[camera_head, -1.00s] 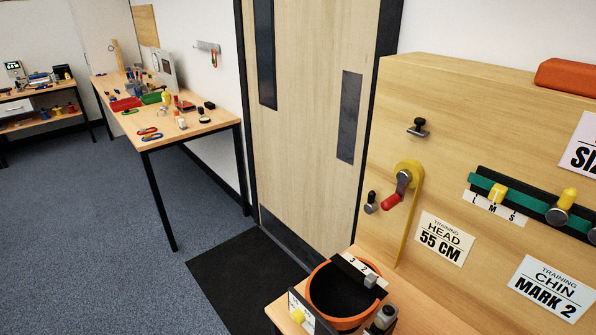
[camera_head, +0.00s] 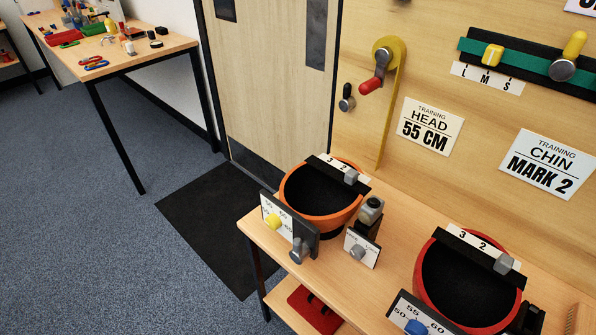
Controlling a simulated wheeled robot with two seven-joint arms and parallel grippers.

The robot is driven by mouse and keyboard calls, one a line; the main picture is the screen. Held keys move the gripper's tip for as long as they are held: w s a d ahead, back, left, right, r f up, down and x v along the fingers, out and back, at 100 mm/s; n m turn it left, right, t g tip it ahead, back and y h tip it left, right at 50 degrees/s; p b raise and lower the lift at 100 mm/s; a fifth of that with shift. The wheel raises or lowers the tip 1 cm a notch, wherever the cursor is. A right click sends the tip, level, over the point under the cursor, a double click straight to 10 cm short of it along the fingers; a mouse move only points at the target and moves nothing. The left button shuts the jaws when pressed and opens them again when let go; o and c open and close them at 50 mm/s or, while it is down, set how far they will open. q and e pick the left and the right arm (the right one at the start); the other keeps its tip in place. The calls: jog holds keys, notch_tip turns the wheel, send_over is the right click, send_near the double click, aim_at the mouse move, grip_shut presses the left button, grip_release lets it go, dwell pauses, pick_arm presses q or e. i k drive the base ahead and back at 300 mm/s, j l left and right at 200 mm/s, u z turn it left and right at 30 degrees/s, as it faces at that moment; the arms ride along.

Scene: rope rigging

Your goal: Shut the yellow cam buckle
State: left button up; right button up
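A yellow strap (camera_head: 392,105) hangs down the wooden panel from a rounded yellow top. A grey lever (camera_head: 382,63) with a red grip (camera_head: 370,86) is mounted at that top and slants down to the left, its grip sticking out beside the strap. This looks like the yellow cam buckle; I cannot tell for certain whether its cam is open or shut. Neither of my grippers is in the head view.
A small black and grey knob (camera_head: 347,101) sits left of the strap. A green strap (camera_head: 520,57) with yellow parts runs along the panel's right. An orange bowl-like helmet (camera_head: 328,222) and a red one (camera_head: 424,262) stand on the wooden bench (camera_head: 385,281) below.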

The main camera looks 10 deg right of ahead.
aim_at(562, 68)
jog(key=z, duration=1.55)
